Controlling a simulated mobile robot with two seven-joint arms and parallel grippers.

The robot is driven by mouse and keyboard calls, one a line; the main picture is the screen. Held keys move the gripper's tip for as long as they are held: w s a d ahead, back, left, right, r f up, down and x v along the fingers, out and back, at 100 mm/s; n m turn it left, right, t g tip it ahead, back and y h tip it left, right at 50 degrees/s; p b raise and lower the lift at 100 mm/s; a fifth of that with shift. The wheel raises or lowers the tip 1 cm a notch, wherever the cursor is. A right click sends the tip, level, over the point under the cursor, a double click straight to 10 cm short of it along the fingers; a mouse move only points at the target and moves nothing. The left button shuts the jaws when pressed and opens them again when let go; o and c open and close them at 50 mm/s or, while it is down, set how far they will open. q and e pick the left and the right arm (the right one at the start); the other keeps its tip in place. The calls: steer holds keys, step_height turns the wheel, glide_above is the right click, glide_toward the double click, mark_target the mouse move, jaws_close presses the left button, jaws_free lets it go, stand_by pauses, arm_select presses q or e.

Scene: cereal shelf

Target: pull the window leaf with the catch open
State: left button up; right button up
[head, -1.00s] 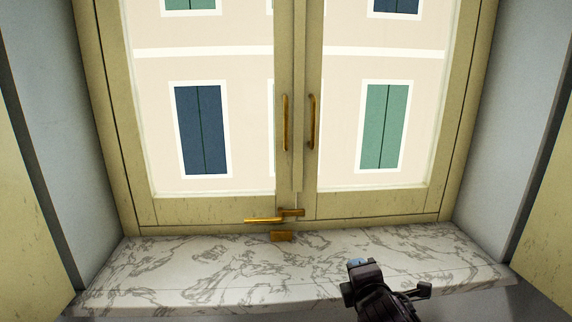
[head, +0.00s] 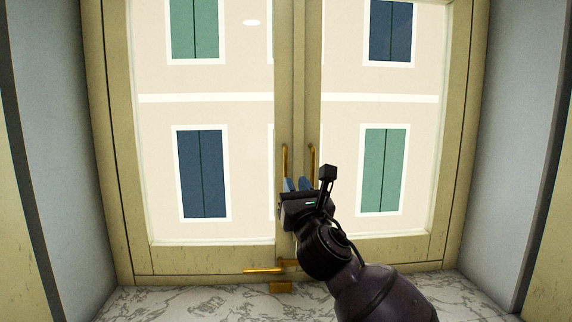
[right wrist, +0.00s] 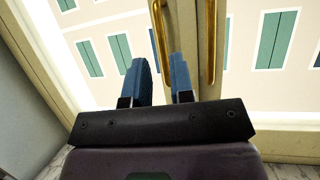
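The window has two cream-framed glass leaves. The left leaf (head: 205,258) has an upright brass handle (head: 284,160) on its inner edge, and the right leaf (head: 385,250) has a matching handle (head: 312,158). The brass catch (head: 262,270) lies level at the bottom of the left leaf near the middle. My right gripper (head: 297,184) is in front of the handles' lower ends. In the right wrist view its blue fingers (right wrist: 160,80) are apart, and the left handle (right wrist: 160,30) shows in line with the gap between them. I cannot tell whether they reach around it. My left gripper is out of view.
A marbled sill (head: 190,301) runs below the window, with a small brass block (head: 281,287) under the catch. Grey side walls (head: 57,150) flank the recess. The space before the left pane is clear.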

mark_target(286, 164)
steer(key=x, duration=0.9)
jaws_close()
